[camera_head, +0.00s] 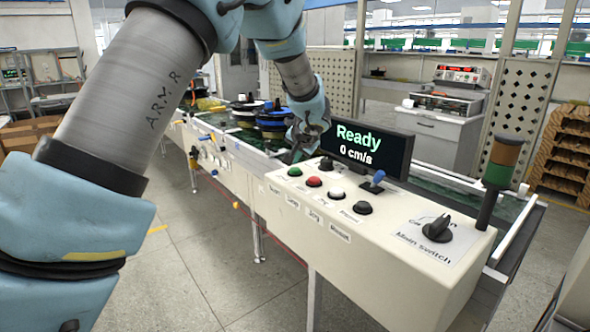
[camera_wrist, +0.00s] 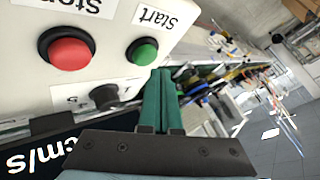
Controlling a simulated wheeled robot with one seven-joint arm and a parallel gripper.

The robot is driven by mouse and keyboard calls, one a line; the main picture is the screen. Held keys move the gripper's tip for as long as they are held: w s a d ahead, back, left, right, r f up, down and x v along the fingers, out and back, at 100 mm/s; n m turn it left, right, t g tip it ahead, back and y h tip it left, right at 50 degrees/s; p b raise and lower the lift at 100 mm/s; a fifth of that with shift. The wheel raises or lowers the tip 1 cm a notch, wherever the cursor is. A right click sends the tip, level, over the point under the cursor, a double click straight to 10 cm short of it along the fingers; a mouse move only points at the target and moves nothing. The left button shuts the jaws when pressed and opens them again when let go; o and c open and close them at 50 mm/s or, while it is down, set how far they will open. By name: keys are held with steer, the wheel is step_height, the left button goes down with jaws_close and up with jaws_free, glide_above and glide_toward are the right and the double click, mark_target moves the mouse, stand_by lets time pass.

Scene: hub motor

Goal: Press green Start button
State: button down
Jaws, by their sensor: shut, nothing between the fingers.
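The green Start button (camera_head: 295,172) is the leftmost button on the white control box (camera_head: 400,262). In the wrist view the green button (camera_wrist: 142,51) sits beside its "Start" label, with the red Stop button (camera_wrist: 68,50) to its left. My gripper (camera_head: 297,154) is shut and empty, its green fingers together. In the head view it is just above and behind the green button. In the wrist view the fingertips (camera_wrist: 160,75) show just below and right of the button, with a small gap in the picture. I cannot tell the height of the tips over the panel.
A display (camera_head: 367,148) reading "Ready, 0 cm/s" stands behind the buttons. A white button (camera_head: 336,193), a black button (camera_head: 363,208), a blue-tipped switch (camera_head: 376,178) and the main switch knob (camera_head: 438,229) are also on the box. A signal tower (camera_head: 501,165) rises at the right.

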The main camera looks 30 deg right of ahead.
mark_target(295, 170)
steer(key=shift+f+b, duration=0.25)
steer(key=shift+b, duration=0.2)
steer(key=shift+f+b, duration=0.2)
steer(key=shift+b, duration=0.2)
steer(key=shift+f+b, duration=0.55)
steer(key=shift+b, duration=0.2)
stand_by(0.8)
steer(key=shift+r, duration=0.2)
steer(key=shift+r+p, duration=0.5)
steer(key=shift+r, duration=0.3)
steer(key=shift+r+p, duration=1.45)
steer(key=shift+r, duration=1.1)
